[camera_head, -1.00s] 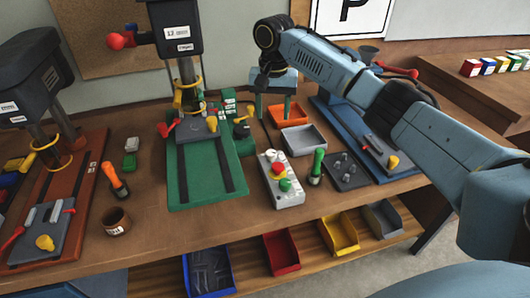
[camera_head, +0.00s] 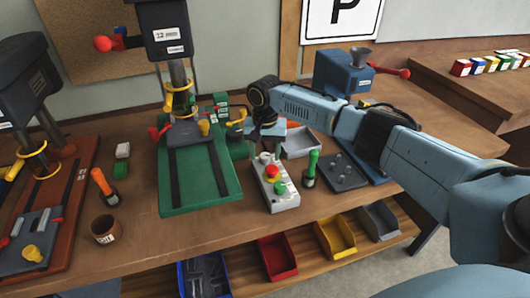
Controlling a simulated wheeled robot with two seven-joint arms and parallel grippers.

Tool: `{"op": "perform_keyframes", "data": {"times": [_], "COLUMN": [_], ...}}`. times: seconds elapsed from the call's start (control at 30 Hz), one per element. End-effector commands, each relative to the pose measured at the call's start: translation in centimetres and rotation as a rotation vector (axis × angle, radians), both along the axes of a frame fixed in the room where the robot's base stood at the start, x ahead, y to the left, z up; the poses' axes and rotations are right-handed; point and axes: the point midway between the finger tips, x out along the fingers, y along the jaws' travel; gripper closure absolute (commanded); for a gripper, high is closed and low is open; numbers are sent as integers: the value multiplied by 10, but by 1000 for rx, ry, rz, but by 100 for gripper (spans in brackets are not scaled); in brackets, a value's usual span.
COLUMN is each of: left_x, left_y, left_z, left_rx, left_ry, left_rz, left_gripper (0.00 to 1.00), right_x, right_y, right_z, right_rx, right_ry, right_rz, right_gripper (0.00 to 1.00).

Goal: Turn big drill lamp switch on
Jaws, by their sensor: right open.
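Three drill presses stand on the bench, and the middle one, with a green base (camera_head: 225,170), looks the tallest. Its dark head (camera_head: 165,20) has white labels and a red-knobbed handle on the left. I cannot make out which part is its lamp switch. My right gripper (camera_head: 268,133) is at the end of the light-blue arm from the right. My left gripper is out of view.
A drill with a brown-red base (camera_head: 75,205) stands at left and a blue drill (camera_head: 343,72) behind my right arm. Coloured bins sit below.

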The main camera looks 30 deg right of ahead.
Motion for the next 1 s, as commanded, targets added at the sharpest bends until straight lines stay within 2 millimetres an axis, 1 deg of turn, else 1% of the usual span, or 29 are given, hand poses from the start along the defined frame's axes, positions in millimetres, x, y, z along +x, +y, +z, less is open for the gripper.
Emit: {"op": "perform_keyframes", "data": {"times": [0.27,0.3,0.63,0.83,1.0], "left_x": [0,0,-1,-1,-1], "left_y": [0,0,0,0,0], "left_z": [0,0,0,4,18], "left_rx": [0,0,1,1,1], "left_ry": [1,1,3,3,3], "left_rz": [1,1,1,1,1], "left_gripper": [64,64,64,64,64], "right_x": [0,0,0,0,0], "right_y": [0,0,0,0,1], "right_z": [-2,-2,-2,-1,1], "right_rx": [1,1,1,1,3], "right_ry": [-1,-1,-1,1,2], "right_rz": [0,0,0,14,68], "right_gripper": [48,49,92,92,92]}}
